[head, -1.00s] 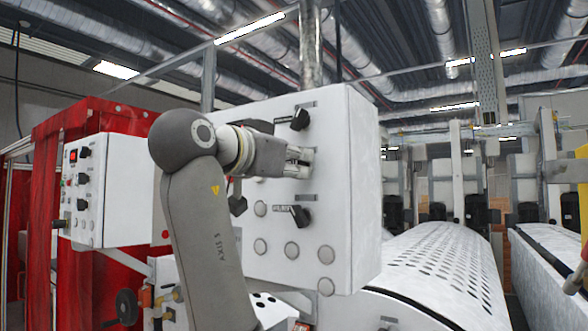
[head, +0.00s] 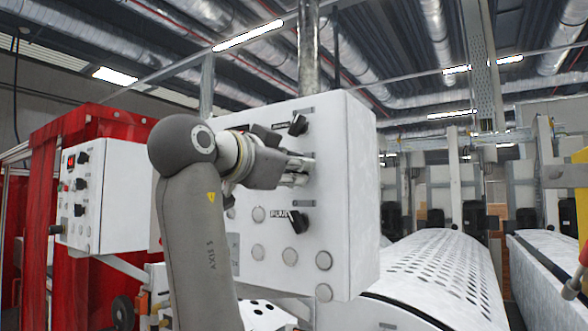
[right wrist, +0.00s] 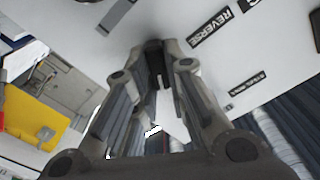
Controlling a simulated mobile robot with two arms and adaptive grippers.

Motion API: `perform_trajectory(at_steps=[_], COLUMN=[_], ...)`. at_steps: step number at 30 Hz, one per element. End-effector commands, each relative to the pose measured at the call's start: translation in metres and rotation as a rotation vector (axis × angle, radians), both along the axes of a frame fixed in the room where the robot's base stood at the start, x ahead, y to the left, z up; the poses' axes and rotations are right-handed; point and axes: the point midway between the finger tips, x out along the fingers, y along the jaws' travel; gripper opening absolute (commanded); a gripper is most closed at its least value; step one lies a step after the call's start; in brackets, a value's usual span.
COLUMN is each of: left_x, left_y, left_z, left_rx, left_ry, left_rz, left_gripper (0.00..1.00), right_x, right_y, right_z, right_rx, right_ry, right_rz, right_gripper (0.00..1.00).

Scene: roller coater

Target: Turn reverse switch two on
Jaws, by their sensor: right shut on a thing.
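A white control panel (head: 345,190) with black rotary switches fills the middle of the head view. My right gripper (head: 300,172) is at its front face, between an upper black switch (head: 298,124) and a lower black switch (head: 297,221). It is shut on a switch knob, which the fingers mostly hide. In the right wrist view, the fingers (right wrist: 158,75) close around a dark knob (right wrist: 154,50) on the panel. A black label reading REVERSE (right wrist: 210,27) lies to the right of it. I cannot read the switch's number or its setting. My left gripper is not in view.
Several round buttons (head: 290,256) sit low on the panel. A smaller control box (head: 105,195) stands at left by a red curtain (head: 45,205). A perforated white roller cover (head: 440,265) lies at right. A yellow part (head: 582,195) shows at the right edge.

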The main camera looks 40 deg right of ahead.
Motion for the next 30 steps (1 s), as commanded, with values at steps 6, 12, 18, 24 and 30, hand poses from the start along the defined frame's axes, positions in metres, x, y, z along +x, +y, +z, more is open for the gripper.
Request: perform_trajectory(at_steps=[6,12,18,24,30], left_x=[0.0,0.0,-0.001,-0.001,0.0], left_y=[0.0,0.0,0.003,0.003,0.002], left_z=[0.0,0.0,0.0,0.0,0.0], left_rx=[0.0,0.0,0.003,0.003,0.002], left_ry=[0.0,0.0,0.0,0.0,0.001], left_rz=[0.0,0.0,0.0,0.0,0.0], left_gripper=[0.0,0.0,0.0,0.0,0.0], right_x=[-0.001,0.0,0.0,-0.006,-0.022], right_y=[0.0,0.0,0.0,0.016,0.055], right_z=[0.001,0.001,0.0,0.001,0.001], right_rx=[-0.002,-0.001,-0.001,-0.003,-0.002], right_ry=[-0.005,-0.003,-0.001,-0.002,-0.003], right_rz=[0.0,0.0,0.0,0.004,0.005], right_gripper=[0.2,0.35,0.35,0.35,0.35])
